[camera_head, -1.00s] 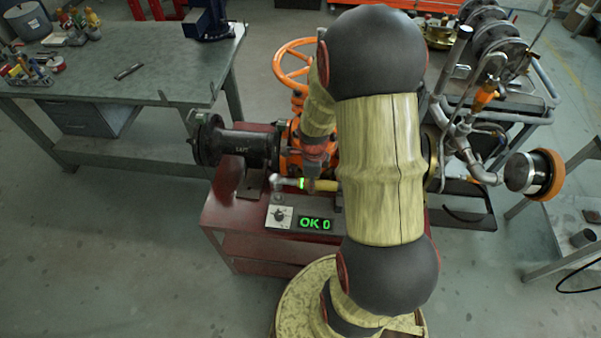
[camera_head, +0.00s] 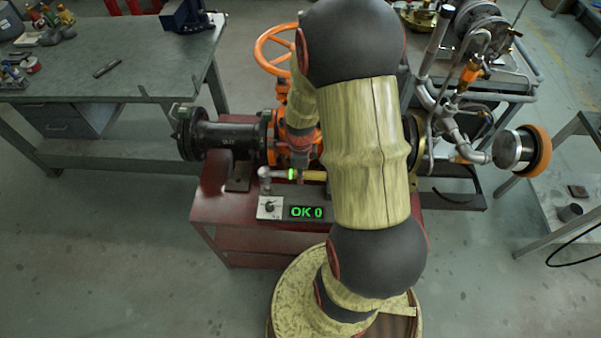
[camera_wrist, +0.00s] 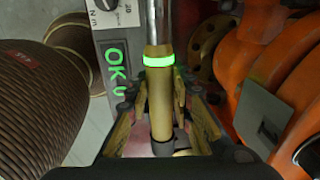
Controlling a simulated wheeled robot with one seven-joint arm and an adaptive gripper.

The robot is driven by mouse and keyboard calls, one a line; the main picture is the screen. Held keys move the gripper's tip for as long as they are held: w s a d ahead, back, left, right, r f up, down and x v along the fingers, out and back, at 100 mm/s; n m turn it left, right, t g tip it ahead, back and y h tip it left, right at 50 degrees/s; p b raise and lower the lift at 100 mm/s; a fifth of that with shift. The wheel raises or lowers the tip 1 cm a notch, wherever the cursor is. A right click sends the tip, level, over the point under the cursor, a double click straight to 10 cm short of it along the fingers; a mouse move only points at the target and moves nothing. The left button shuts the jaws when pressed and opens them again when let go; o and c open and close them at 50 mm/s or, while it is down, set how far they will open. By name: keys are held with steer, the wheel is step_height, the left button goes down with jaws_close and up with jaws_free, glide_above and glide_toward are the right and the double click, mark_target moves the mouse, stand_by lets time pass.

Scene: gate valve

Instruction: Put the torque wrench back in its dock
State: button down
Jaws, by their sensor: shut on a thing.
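The torque wrench has a silver head (camera_head: 265,175), a glowing green ring (camera_head: 292,174) and a yellow-brass handle (camera_head: 314,176). It lies level just behind a grey panel (camera_head: 290,212) with a dial and a green "OK 0" display, on the red stand. My gripper (camera_wrist: 161,100) is shut on the wrench handle (camera_wrist: 161,115), one finger on each side, below the green ring. The wrench shaft runs toward the top in the wrist view. My arm hides the handle's far end in the head view. I cannot tell which part is the dock or whether the wrench touches it.
An orange gate valve with a handwheel (camera_head: 276,50) and a black pipe flange (camera_head: 228,140) stand close behind the wrench. In the wrist view the orange valve body (camera_wrist: 275,90) is close at the right. A workbench (camera_head: 110,75) stands at the left.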

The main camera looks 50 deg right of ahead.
steer(key=shift+f+b, duration=1.8)
steer(key=shift+f, duration=1.05)
steer(key=c, duration=1.5)
jaws_free()
steer(key=shift+f, duration=0.1)
steer(key=r, duration=1.2)
steer(key=shift+s+a, duration=0.2)
steer(key=shift+a, duration=0.1)
